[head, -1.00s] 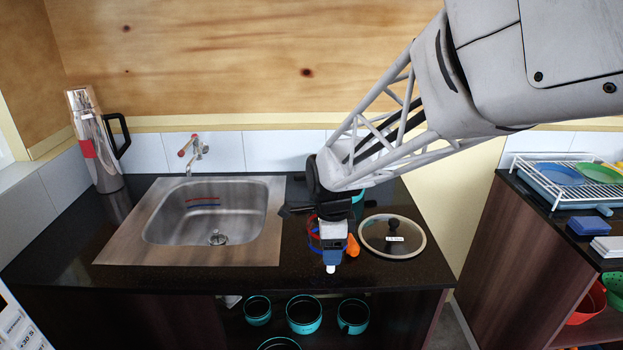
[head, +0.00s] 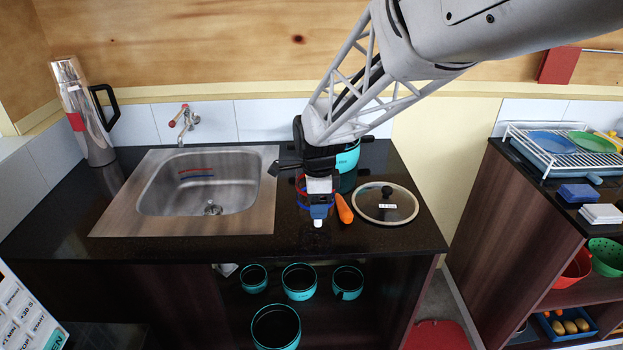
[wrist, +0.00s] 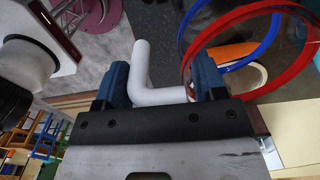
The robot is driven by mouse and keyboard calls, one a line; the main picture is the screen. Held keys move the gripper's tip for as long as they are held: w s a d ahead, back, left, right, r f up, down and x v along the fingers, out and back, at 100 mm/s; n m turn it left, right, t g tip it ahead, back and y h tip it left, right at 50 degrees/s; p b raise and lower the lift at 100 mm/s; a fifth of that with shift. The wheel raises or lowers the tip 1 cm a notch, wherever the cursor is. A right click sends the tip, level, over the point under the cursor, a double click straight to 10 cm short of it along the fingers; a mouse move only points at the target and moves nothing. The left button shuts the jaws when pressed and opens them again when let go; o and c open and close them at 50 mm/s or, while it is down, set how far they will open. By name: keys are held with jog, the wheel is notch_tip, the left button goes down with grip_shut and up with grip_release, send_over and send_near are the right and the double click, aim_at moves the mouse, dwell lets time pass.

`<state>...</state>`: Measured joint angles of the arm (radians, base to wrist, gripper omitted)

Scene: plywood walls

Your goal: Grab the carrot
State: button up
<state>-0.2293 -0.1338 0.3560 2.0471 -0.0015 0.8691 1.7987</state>
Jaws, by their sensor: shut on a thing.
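The orange carrot (head: 344,208) lies on the dark counter between my gripper and the glass lid in the head view. In the wrist view, an orange piece that looks like the carrot (wrist: 232,53) shows partly behind red and blue loops. My gripper (head: 318,213) is just left of the carrot, low over the counter, pointing down. In the wrist view, the blue fingers of my gripper (wrist: 160,83) are shut on a white bent tube (wrist: 146,72). The carrot is not between the fingers.
A glass lid (head: 385,205) lies right of the carrot. A teal pot (head: 349,157) stands behind my arm. The sink (head: 195,190) is to the left. Several teal pots (head: 298,281) sit below the counter.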

jog(key=shift+f, duration=1.7)
jog(key=o, duration=1.2)
jog(key=shift+r, duration=0.2)
notch_tip(320, 180, up, 12)
jog(key=shift+f, duration=0.1)
jog(key=shift+s, duration=0.1)
